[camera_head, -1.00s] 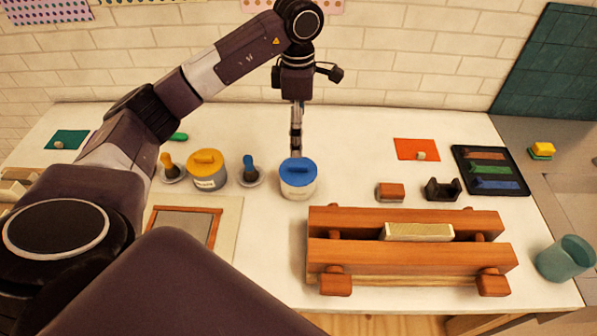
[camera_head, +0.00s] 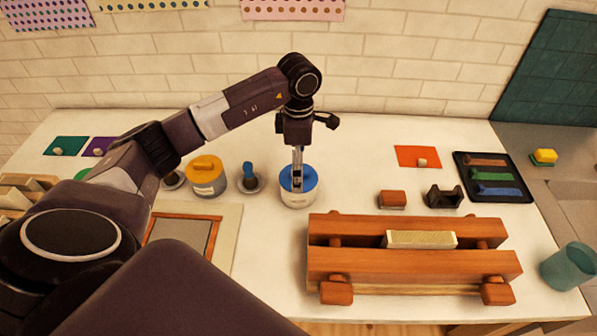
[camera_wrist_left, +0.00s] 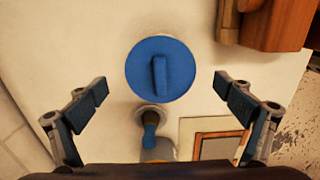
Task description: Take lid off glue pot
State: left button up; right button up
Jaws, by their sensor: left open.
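Two glue pots stand on the white table. One is a white pot (camera_head: 298,201) with a blue lid (camera_head: 312,182) that has a raised bar handle. The blue lid also shows in the left wrist view (camera_wrist_left: 138,72), on the pot. The other pot (camera_head: 209,187) has a yellow lid (camera_head: 203,165) on it. My left gripper (camera_head: 298,185) is pointing down over the blue lid and hides part of it. In the left wrist view the gripper (camera_wrist_left: 158,100) is open and empty, with its fingers to either side of the blue lid's handle. My right gripper is not in view.
A blue-handled brush (camera_head: 248,172) stands in a small dish left of the blue-lidded pot. A wooden press (camera_head: 415,262) lies in front to the right. A framed screen (camera_head: 182,232) lies at front left. Bare table lies behind the pot.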

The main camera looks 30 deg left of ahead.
pick_arm(q)
jog(key=shift+f, duration=0.85)
jog(key=shift+c, duration=0.3)
jog(key=c, duration=1)
jog(key=shift+s+d+r, duration=0.1)
jog(key=shift+s, duration=0.2)
jog(key=c, duration=1.3)
jog(key=shift+w, duration=0.1)
grip_shut()
